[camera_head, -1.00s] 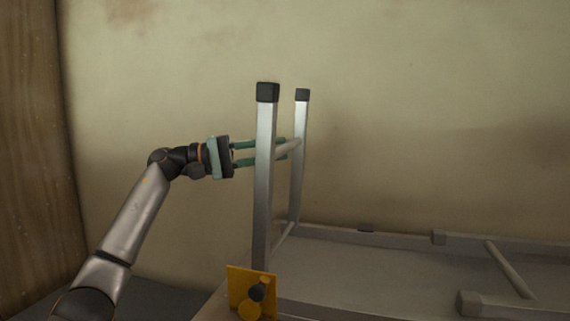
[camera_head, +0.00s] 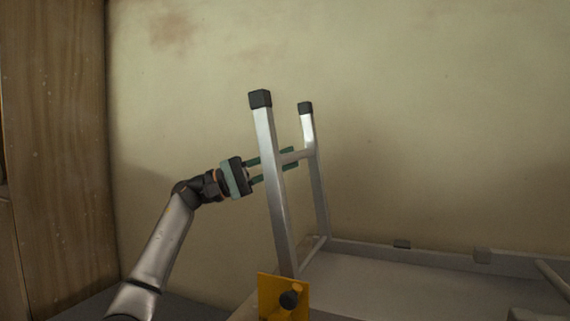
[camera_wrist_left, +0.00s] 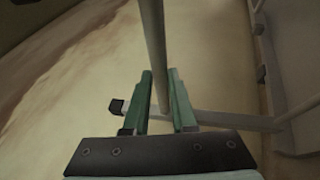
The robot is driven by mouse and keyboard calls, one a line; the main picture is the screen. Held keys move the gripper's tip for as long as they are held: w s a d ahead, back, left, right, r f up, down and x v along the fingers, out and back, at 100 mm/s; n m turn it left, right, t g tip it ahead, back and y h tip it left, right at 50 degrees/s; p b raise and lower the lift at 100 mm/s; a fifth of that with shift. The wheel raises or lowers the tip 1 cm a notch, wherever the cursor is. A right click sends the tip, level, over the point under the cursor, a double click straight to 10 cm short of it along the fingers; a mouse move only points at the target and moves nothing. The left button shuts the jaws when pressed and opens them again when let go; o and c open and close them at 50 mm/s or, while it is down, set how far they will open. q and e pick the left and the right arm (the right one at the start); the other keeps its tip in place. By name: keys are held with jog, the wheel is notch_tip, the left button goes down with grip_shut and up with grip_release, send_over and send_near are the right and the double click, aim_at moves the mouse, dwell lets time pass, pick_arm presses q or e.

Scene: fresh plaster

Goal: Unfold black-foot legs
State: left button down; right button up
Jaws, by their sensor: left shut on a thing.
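A pair of silver legs with black feet, the near leg (camera_head: 278,200) and the far leg (camera_head: 315,190), stands up from the left end of an upturned grey table (camera_head: 400,280). Both lean a little left at the top. A crossbar (camera_head: 297,156) joins them. My left gripper (camera_head: 288,160) is shut on this crossbar, its fingers partly hidden by the near leg. In the left wrist view, the crossbar (camera_wrist_left: 155,45) runs between the green fingers, and a leg (camera_wrist_left: 235,119) crosses behind them. My right gripper is not in view.
A yellow plate with a dark knob (camera_head: 284,294) sits at the base of the near leg. A grey bar (camera_head: 553,277) lies low over the table at right. A plaster wall (camera_head: 430,110) stands close behind, a wooden panel (camera_head: 55,150) at left.

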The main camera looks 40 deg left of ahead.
pick_arm(q)
jog(key=shift+a, duration=0.15)
jog(key=c, duration=1)
grip_release()
jog(key=shift+a, duration=0.15)
jog(key=shift+o, duration=1.3)
jog(key=shift+s+f, duration=0.1)
jog(key=b+v, duration=0.1)
jog(key=v, duration=1.1)
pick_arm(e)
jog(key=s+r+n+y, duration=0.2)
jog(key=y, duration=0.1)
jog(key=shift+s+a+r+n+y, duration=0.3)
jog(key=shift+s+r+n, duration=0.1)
pick_arm(q)
jog(key=shift+s+a, duration=0.1)
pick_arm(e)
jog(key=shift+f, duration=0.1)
